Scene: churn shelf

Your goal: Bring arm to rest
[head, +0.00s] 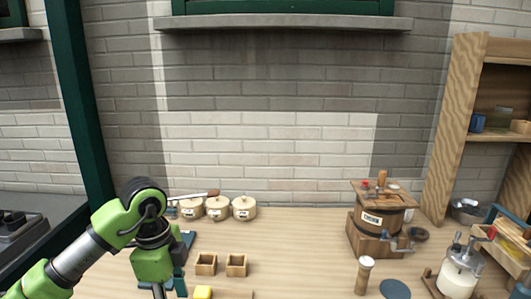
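My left arm, green and grey, comes in from the left and bends downward. Its wrist is above the left part of the wooden table (300,266). Only a thin part of my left gripper (159,290) shows at the bottom edge. Its fingertips are cut off or hidden, so I cannot tell whether it is open or holds anything. My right arm and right gripper are not in view.
Several lidded pots (217,208) stand at the back near a long-handled tool (195,195). Two small wooden boxes (206,264) and a yellow block (203,292) are right of my arm. A wooden churn (380,217), a white jar (458,279) and a shelf (455,125) stand right.

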